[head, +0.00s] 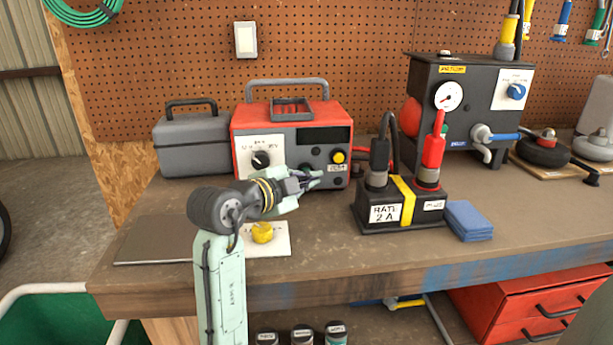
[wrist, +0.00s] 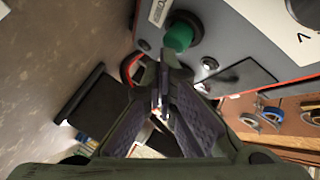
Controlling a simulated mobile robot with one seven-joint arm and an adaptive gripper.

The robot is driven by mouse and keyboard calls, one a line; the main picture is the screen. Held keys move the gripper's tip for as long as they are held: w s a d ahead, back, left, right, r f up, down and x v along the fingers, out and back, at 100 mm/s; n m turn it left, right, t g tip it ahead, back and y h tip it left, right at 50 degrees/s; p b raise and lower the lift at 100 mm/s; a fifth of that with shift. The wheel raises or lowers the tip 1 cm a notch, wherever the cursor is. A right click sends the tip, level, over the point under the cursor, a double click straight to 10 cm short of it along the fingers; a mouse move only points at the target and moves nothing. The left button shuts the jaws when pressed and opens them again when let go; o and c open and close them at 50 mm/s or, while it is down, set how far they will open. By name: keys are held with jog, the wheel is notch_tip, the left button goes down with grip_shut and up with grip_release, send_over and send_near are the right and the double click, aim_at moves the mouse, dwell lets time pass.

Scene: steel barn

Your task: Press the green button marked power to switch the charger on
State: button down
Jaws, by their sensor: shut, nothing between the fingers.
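The charger (head: 240,143) is a red box with a grey front and a handle, standing at the back left of the bench. Its front has a black dial (head: 261,159), a dark window and a yellow knob (head: 338,157). The green button (wrist: 180,37) shows in the wrist view on the grey front, just beyond my fingertips; in the head view my gripper seems to hide it. My gripper (head: 315,180) is shut and empty in front of the charger's lower right front. In the wrist view its fingertips (wrist: 162,62) are close to the button; I cannot tell whether they touch.
A black battery (head: 372,226) with a yellow strap, and black and red clamps on it, stands right of my gripper. A blue cloth (head: 468,221) lies beside it. A grey toolbox (head: 186,146) stands left of the charger. A yellow knob on a white plate (head: 278,240) sits below my wrist.

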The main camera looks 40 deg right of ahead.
jog(key=shift+w+d+r, duration=0.35)
jog(key=shift+w+r, duration=0.15)
jog(key=shift+w, duration=0.05)
dwell(1.3)
jog(key=shift+s+a+f+b, duration=0.1)
jog(key=shift+s+f+b, duration=0.25)
jog(key=shift+f, duration=0.2)
jog(key=shift+s+a+f+b, duration=0.1)
jog(key=shift+s+f+b, duration=0.2)
jog(key=shift+f, duration=0.3)
jog(key=shift+a, duration=0.1)
jog(key=shift+s+a+f, duration=0.15)
jog(key=shift+s, duration=0.1)
jog(key=shift+s+a+f, duration=0.1)
jog(key=shift+s+a, duration=0.1)
jog(key=shift+s, duration=0.05)
jog(key=shift+s+a+r+b, duration=0.1)
jog(key=shift+s+a, duration=0.3)
jog(key=shift+s, duration=0.25)
jog(key=shift+s+a+r+b, duration=0.1)
jog(key=shift+s+a, duration=0.35)
jog(key=shift+s, duration=0.25)
jog(key=shift+s+a+r+b, duration=0.1)
jog(key=shift+s+a, duration=0.3)
jog(key=shift+s, duration=0.25)
